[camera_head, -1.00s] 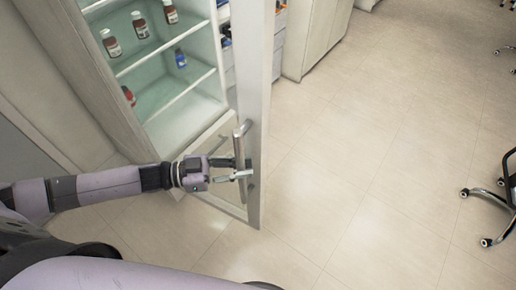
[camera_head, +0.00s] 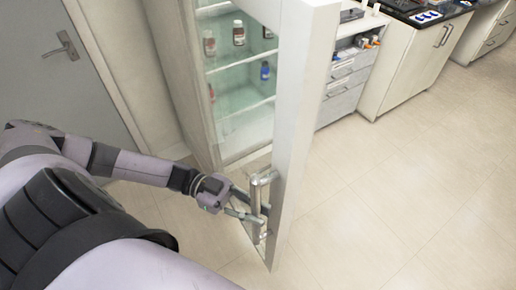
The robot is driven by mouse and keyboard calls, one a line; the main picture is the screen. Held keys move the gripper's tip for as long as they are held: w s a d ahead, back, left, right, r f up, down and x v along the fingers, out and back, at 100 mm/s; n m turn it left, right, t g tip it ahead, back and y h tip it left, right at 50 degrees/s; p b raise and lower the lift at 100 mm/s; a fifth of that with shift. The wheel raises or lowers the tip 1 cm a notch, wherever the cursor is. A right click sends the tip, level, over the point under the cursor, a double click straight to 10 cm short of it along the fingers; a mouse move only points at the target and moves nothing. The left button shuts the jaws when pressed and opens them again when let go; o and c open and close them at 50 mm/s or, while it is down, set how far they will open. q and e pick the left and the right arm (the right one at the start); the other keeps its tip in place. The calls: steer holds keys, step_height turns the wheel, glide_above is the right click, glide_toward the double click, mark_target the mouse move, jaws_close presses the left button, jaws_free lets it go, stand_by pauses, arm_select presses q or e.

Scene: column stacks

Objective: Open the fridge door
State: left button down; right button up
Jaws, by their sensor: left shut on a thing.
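The fridge door (camera_head: 300,130) stands open, swung out from the fridge (camera_head: 200,90), with its edge facing me. Glass shelves (camera_head: 240,104) inside hold several bottles, such as a blue one (camera_head: 265,70). A metal bar handle (camera_head: 256,200) is on the door's lower part. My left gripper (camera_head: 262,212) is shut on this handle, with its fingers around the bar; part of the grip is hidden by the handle. My right gripper is not in view.
A grey room door (camera_head: 60,70) with a lever handle is at the left. White drawers (camera_head: 345,80) and a cabinet (camera_head: 415,65) with a dark top stand beyond the fridge door. The tiled floor (camera_head: 410,200) at the right is clear.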

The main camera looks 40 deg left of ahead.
arm_select(q)
steer(key=c, duration=1.5)
jaws_free()
steer(key=a, duration=0.4)
steer(key=s+a, duration=0.1)
steer(key=a, duration=0.7)
steer(key=shift+s, duration=0.35)
